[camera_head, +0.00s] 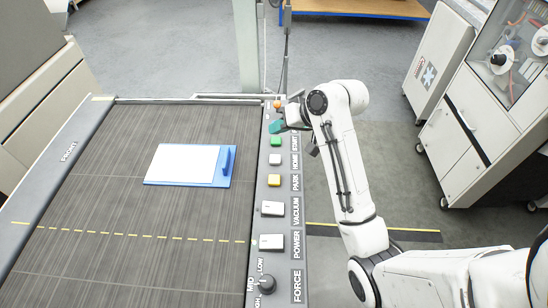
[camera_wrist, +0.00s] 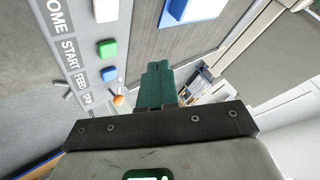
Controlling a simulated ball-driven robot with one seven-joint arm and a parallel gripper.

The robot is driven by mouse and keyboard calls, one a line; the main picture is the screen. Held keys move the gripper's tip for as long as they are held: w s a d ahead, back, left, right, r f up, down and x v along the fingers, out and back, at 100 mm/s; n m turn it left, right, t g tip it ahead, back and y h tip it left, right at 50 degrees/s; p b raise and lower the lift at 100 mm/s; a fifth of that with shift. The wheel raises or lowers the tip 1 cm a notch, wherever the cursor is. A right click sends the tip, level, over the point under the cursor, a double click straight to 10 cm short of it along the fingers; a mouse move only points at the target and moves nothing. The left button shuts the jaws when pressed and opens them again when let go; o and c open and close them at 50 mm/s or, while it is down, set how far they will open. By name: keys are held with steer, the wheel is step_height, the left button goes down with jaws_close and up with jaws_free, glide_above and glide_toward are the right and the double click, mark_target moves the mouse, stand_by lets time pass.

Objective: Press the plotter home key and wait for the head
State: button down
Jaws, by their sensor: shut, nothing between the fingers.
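The plotter's control panel (camera_head: 255,190) runs along the right side of its bed. The white key labelled HOME (camera_head: 275,159) sits between the green START key (camera_head: 276,141) and the yellow PARK key (camera_head: 274,180). In the wrist view the HOME key (camera_wrist: 105,10) is partly cut off at the top. My gripper (camera_head: 276,127) is shut and empty, its teal fingers near the panel's far end, beyond START. The shut fingers also show in the wrist view (camera_wrist: 157,68), apart from HOME. I cannot make out the plotter head.
A blue board with white paper (camera_head: 222,165) lies on the dark bed (camera_head: 120,265). Nearer on the panel are VACUUM (camera_head: 271,208) and POWER (camera_head: 271,241) switches and a FORCE knob (camera_head: 266,284). Blue (camera_wrist: 108,74) and orange (camera_wrist: 118,99) controls are near my fingers. Cabinets (camera_head: 490,130) stand right.

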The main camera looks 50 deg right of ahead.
steer(key=b, duration=0.7)
glide_above(278, 159)
step_height(278, 159, down, 7)
steer(key=shift+r, duration=0.15)
steer(key=shift+f+b, duration=0.3)
steer(key=shift+f, duration=0.65)
steer(key=shift+f, duration=0.2)
stand_by(0.7)
steer(key=shift+f, duration=0.2)
steer(key=shift+f, duration=0.5)
stand_by(1.0)
steer(key=shift+r+p, duration=0.95)
steer(key=shift+p, duration=0.2)
